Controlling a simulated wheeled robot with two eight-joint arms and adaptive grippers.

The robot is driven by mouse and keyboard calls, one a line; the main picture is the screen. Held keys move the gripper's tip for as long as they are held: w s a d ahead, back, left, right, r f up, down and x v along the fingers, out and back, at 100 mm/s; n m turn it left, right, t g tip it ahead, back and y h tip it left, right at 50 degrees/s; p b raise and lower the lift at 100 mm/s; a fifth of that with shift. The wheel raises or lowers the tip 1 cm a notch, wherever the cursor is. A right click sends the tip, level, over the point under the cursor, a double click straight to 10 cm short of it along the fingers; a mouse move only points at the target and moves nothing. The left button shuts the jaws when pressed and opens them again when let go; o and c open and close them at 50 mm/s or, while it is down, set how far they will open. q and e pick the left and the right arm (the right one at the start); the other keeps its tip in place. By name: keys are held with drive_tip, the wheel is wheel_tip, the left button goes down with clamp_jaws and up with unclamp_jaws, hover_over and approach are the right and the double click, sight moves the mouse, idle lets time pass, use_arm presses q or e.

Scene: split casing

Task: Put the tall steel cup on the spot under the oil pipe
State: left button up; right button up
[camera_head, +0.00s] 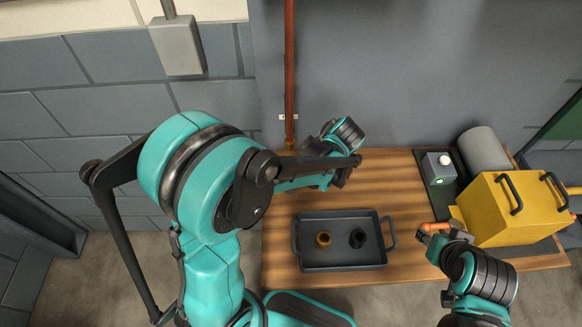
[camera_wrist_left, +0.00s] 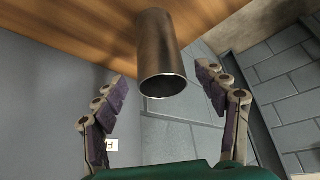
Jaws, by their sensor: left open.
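The tall steel cup (camera_wrist_left: 158,48) shows in the left wrist view as a plain grey metal cylinder. It stands on the wooden bench, which appears at the top of that view, with its open rim toward the bottom. My left gripper (camera_wrist_left: 162,76) is open, with one purple-padded finger on each side of the cup and a gap to both. In the head view my left arm hides the cup. The red-brown oil pipe (camera_head: 289,65) runs down the wall to a brass end. The spot under it is hidden behind my left arm. My right gripper (camera_head: 437,232) is beside an orange object (camera_head: 434,226); its jaws are unclear.
A dark tray (camera_head: 312,262) with a brass ring (camera_head: 323,239) and a black ring (camera_head: 357,238) lies on the wooden bench (camera_head: 405,190). A yellow case (camera_head: 500,210), a grey switch box (camera_head: 440,167) and a grey cylinder (camera_head: 483,150) stand at the right.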

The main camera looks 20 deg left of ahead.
use_arm(q)
drive_tip(key=w+p+v, duration=0.1)
drive_tip(key=p+v, duration=0.1)
drive_tip(key=v, duration=0.6)
drive_tip(key=s+r+m+t+h, duration=0.2)
drive_tip(key=s+m+t+h, duration=0.1)
drive_tip(key=s+m, duration=0.3)
drive_tip(key=s+a+r+m+t+h, duration=0.1)
drive_tip(key=s+m, duration=0.4)
drive_tip(key=m, duration=0.5)
drive_tip(key=shift+s+r+t+h, duration=0.4)
drive_tip(key=shift+r+t+h, duration=0.35)
drive_tip(key=shift+t+h, duration=0.35)
drive_tip(key=shift+a, duration=0.15)
